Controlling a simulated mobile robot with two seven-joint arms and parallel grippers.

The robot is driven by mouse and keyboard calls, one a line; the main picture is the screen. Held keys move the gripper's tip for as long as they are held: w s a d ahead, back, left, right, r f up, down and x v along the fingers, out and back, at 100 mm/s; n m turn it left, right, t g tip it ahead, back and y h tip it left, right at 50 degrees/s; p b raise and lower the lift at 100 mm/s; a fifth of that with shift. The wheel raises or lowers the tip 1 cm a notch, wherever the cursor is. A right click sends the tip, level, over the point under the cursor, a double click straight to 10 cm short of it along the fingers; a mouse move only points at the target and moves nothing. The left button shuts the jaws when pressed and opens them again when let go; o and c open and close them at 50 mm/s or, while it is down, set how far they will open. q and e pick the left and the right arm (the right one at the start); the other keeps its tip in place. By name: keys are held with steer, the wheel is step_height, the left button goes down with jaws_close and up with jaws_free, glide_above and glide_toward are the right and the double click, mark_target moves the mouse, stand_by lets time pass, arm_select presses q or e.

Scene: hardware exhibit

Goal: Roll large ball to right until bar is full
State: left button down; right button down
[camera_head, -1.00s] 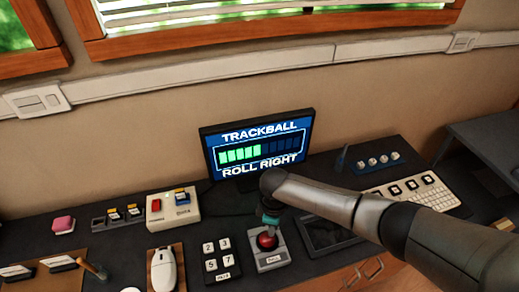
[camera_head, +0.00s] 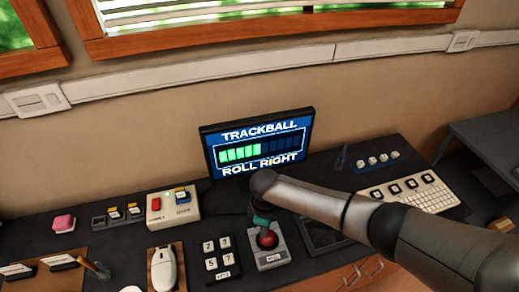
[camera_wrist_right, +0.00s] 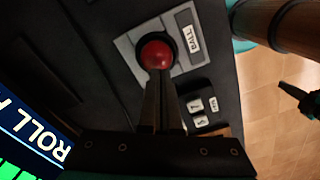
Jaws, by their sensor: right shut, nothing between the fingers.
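The large red ball (camera_head: 267,239) sits in a grey base on the desk. It also shows in the right wrist view (camera_wrist_right: 156,53), beside a "BALL" label. My right gripper (camera_head: 264,228) points down at the ball from above. In the wrist view its closed fingertips (camera_wrist_right: 159,76) are at the ball's edge, with nothing between them; contact is unclear. The monitor (camera_head: 258,143) reads "TRACKBALL" and "ROLL RIGHT". Its bar (camera_head: 240,154) is green over about its left half, and the right half is dark.
A number keypad (camera_head: 222,260) and a white mouse (camera_head: 164,269) stand left of the ball base. A dark tablet-like panel (camera_head: 318,229) lies to its right, partly under my arm. A white keyboard (camera_head: 437,199) is farther right. A red-button box (camera_head: 173,207) stands behind the mouse.

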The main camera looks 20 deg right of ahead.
steer(key=shift+f+b, duration=0.55)
steer(key=shift+f, duration=0.15)
steer(key=shift+d+r+p, duration=0.1)
steer(key=shift+d+p, duration=0.2)
steer(key=shift+p, duration=0.05)
steer(key=shift+d+p, duration=0.4)
steer(key=shift+d, duration=0.45)
stand_by(0.6)
steer(key=shift+r+p, duration=0.65)
steer(key=shift+p, duration=0.15)
steer(key=shift+a, duration=0.15)
steer(key=shift+a, duration=1)
steer(key=shift+f+b, duration=0.65)
steer(key=shift+f, duration=0.15)
steer(key=shift+d+r+p, duration=0.15)
steer(key=shift+d+p, duration=0.15)
